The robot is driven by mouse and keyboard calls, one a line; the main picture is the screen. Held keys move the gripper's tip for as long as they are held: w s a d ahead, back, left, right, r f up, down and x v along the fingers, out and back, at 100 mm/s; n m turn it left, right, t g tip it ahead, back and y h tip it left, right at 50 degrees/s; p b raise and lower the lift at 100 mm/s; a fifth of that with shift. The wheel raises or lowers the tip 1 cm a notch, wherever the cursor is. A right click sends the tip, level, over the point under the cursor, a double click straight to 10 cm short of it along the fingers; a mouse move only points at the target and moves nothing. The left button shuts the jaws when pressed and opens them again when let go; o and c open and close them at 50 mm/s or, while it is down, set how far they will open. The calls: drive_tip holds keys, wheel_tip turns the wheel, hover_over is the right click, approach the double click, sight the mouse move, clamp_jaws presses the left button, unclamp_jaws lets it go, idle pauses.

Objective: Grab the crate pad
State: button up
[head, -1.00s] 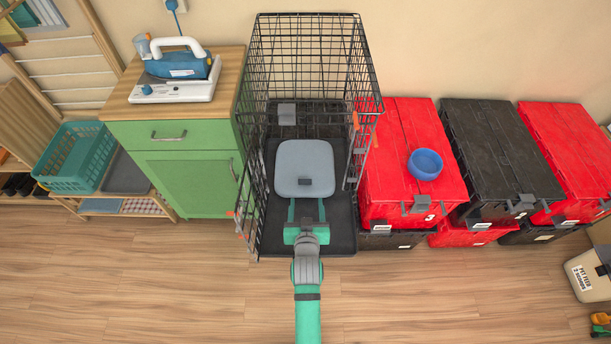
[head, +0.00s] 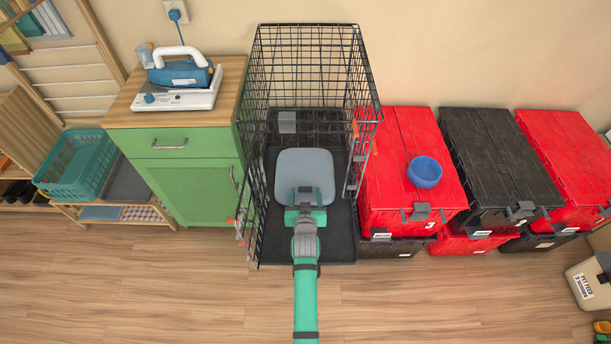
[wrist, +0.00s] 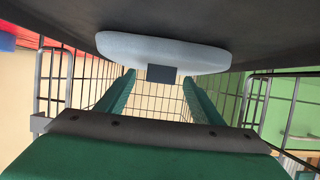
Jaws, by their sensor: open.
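The crate pad (head: 304,170) is a light grey-blue rounded cushion lying flat on the dark floor of the wire crate (head: 305,250). In the wrist view the pad (wrist: 125,48) shows edge-on, with a small dark tab (wrist: 162,74) on its near edge. My gripper (head: 305,192) is inside the crate's open front, at the pad's near edge. Its green fingers are apart, and in the wrist view my gripper (wrist: 158,82) has one fingertip on each side of the tab. I cannot tell whether the fingers touch the pad.
The crate's wire walls stand close on both sides. A green cabinet (head: 192,180) with an iron (head: 183,75) is left of the crate. Stacked red (head: 395,150) and black (head: 495,150) totes are on the right, with a blue bowl (head: 424,172) on top. The wooden floor in front is clear.

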drive_tip(key=shift+x, duration=0.8)
drive_tip(key=shift+a, duration=0.1)
drive_tip(key=shift+c, duration=0.2)
drive_tip(key=shift+w, duration=0.1)
drive_tip(key=c, duration=1.3)
